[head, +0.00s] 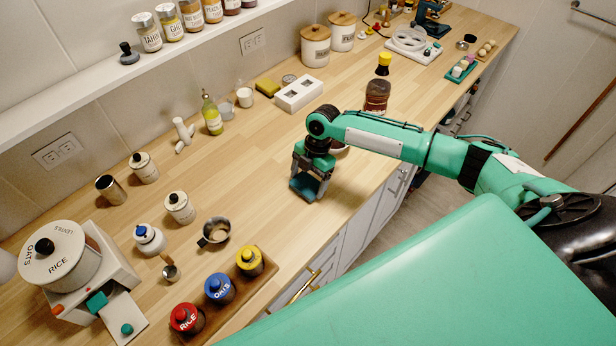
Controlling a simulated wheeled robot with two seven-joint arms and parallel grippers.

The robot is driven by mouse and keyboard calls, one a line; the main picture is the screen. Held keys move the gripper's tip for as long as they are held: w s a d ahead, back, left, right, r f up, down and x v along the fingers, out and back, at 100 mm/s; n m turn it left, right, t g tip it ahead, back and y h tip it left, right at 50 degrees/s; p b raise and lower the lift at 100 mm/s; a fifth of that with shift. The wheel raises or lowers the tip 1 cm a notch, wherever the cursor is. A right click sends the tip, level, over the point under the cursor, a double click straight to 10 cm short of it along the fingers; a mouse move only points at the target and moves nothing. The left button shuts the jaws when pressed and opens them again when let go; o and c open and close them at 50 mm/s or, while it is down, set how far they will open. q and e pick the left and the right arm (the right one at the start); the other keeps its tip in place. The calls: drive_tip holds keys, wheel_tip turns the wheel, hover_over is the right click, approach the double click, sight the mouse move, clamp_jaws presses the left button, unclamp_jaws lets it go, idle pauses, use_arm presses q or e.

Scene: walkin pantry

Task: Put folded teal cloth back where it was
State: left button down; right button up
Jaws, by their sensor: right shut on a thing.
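The folded teal cloth (303,188) is a small dark teal pad in the head view, at the counter's front part near the middle. My right gripper (309,181) points down over it and is shut on it. The cloth is at or just above the wooden counter; I cannot tell whether it touches. The gripper's fingers and wrist hide part of it. My left gripper is not in view.
The counter (260,185) is bare left of the gripper. A brown jar (376,97) stands behind my right forearm. A white block with holes (298,94) and an oil bottle (211,115) stand by the wall. Labelled red, blue and yellow jars (219,288) stand front left.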

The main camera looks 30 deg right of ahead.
drive_tip(key=shift+f, duration=0.1)
drive_tip(key=o, duration=0.8)
drive_tip(key=b+v, duration=0.4)
drive_tip(key=v, duration=0.8)
